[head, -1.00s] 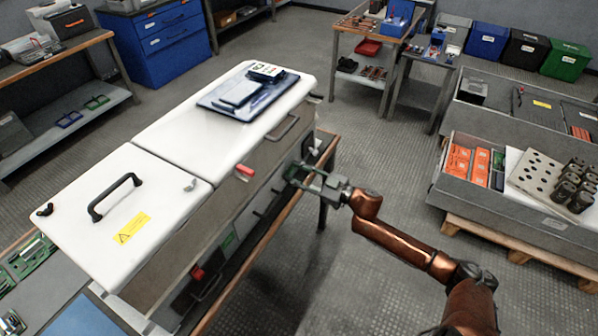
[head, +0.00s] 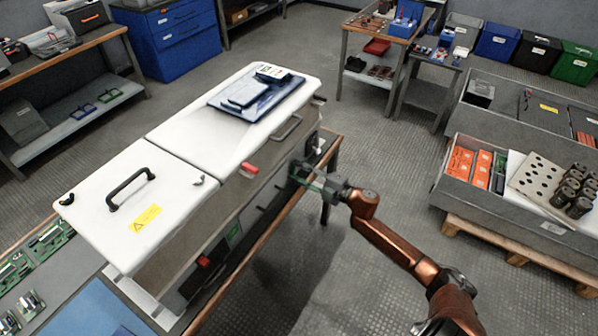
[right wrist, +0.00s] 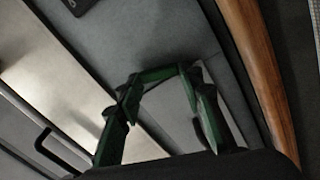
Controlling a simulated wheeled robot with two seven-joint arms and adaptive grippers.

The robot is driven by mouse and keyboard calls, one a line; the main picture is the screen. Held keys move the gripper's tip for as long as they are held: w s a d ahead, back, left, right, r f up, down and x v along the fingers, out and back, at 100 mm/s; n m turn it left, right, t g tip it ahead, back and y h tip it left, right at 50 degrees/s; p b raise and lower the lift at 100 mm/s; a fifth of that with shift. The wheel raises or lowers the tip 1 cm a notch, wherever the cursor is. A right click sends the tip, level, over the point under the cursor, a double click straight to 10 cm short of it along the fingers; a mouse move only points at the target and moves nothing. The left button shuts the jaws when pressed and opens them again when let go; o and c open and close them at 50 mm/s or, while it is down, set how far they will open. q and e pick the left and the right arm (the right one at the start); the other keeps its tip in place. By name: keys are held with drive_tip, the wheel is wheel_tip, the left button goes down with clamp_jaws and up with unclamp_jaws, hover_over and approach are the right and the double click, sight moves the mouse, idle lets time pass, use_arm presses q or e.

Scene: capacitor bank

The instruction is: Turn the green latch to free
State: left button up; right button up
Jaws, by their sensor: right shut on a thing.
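My right gripper (head: 308,180) reaches the side of the white-topped cabinet (head: 182,135), near its right end. In the right wrist view its two dark green fingers (right wrist: 160,100) stand apart, with a green bar (right wrist: 158,75) spanning between their tips. This bar appears to be the green latch, and the gripper is shut on it. In the head view the latch is mostly hidden by the gripper, and its angle cannot be told. My left gripper is out of view.
A red latch (head: 249,169) sits on the cabinet's upper edge and a red knob (head: 204,261) lower on its side. A wooden ledge (head: 262,236) runs along the cabinet below. Open floor (head: 360,270) lies to the right, before a grey crate (head: 500,210).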

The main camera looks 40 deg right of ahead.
drive_tip(key=n, duration=0.3)
drive_tip(key=shift+f, duration=0.2)
drive_tip(key=shift+n, duration=0.5)
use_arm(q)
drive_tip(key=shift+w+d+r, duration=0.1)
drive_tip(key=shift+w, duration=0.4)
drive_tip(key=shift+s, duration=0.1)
use_arm(e)
drive_tip(key=o, duration=1)
drive_tip(key=shift+o, duration=0.8)
drive_tip(key=v, duration=1.2)
